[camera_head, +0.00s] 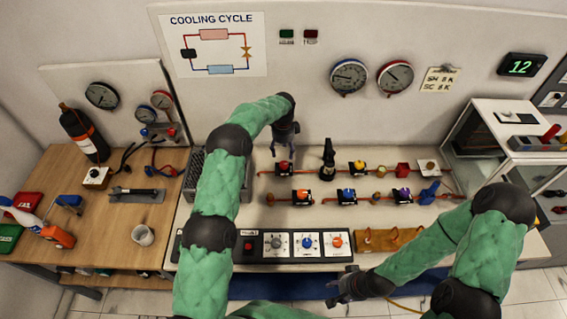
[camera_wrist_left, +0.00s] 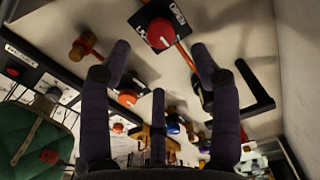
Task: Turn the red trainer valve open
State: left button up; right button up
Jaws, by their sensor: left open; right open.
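The red trainer valve is a red round knob (camera_head: 284,168) on a black plate at the back left of the bench panel. In the left wrist view the red knob (camera_wrist_left: 161,33) shows beyond the fingertips, with white lettering reading OPEN on its plate. My left gripper (camera_head: 286,140) hangs behind and above the knob, apart from it. In the left wrist view its dark fingers (camera_wrist_left: 160,68) are spread and empty. My right gripper (camera_head: 345,288) is open and empty near the bench's front edge, far from the valve.
A black upright fitting (camera_head: 328,160) stands right of the red valve. An orange valve (camera_head: 301,196) sits in front, and yellow (camera_head: 358,168), blue (camera_head: 347,196) and purple (camera_head: 403,196) valves lie to the right. A control box (camera_head: 263,246) with knobs lines the front edge.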

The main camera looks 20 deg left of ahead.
aim_at(283, 164)
pick_arm(q)
notch_tip(283, 164, down, 8)
jog(key=shift+f, duration=0.15)
dwell(0.3)
